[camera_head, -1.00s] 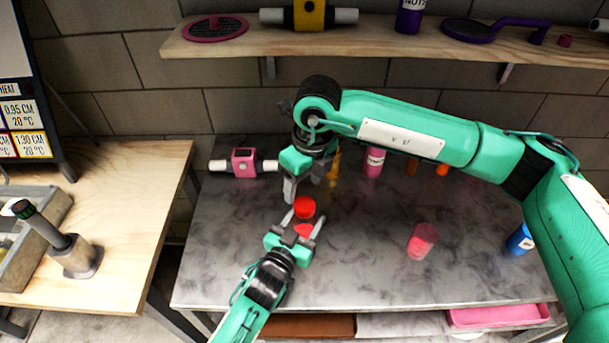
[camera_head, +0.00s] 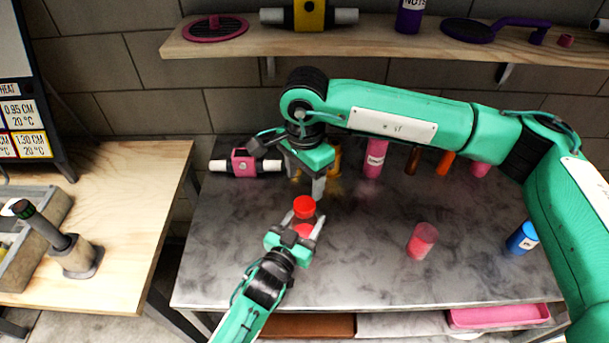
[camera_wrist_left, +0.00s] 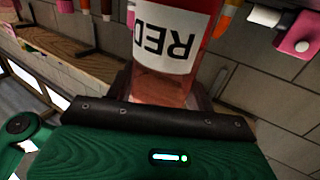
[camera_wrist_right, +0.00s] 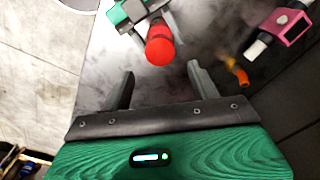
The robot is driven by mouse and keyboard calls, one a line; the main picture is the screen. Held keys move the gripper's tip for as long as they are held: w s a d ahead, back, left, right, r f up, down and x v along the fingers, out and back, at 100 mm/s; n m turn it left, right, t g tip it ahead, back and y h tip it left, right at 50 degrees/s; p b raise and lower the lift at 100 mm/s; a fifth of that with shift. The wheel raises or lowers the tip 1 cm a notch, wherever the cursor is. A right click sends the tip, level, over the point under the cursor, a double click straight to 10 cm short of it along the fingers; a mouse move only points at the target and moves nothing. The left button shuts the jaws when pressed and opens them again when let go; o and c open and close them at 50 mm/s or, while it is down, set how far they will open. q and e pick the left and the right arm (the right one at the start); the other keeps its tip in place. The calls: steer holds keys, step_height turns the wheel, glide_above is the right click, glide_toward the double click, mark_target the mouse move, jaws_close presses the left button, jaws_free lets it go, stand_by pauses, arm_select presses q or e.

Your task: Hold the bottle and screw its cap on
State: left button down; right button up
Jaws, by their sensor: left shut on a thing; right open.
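A clear red bottle labelled "RED" (camera_wrist_left: 168,50) is held in my left gripper (camera_head: 298,232). In the left wrist view the label reads upside down. A red cap (camera_head: 304,206) is at the bottle's top; whether it rests on the threads or is seated I cannot tell. In the right wrist view the cap (camera_wrist_right: 159,46) shows from above, beyond and between the fingertips. My right gripper (camera_wrist_right: 160,84) is open and empty, just above and behind the cap, not touching it.
A pink-and-white fitting (camera_head: 244,163) lies at the table's back left. A pink bottle (camera_head: 374,160) and orange items stand at the back. The grey tabletop (camera_head: 350,260) is mostly clear.

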mark_target(304, 204)
steer(key=shift+n, duration=0.4)
steer(key=shift+f, duration=4)
steer(key=c, duration=1)
steer(key=o, duration=1.2)
steer(key=shift+c, duration=0.2)
